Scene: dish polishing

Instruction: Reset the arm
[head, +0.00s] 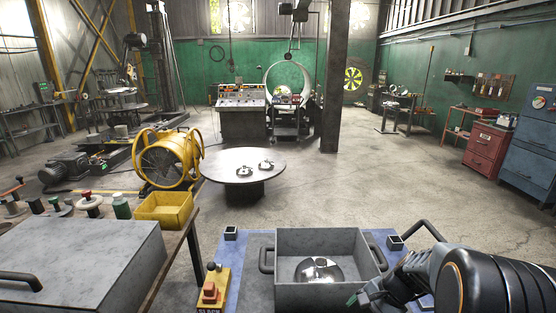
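My arm comes in from the lower right of the head view. My gripper (362,297) is at its left end, low at the right side of a grey metal bin (293,245). The gripper is small and dark here, and I cannot tell whether its fingers are open or shut. A shiny metal dish (319,270) lies inside the bin, left of the gripper and apart from it. The bin has a handle on each side and stands on a blue surface (236,262). The arm hides the bin's lower right corner.
A yellow and red button box (212,290) stands left of the bin. A grey lidded case (85,255) and a yellow tray (164,210) are on the left bench. A round table (225,165) with metal pieces stands ahead. A pillar (335,80) rises behind. Floor at right is clear.

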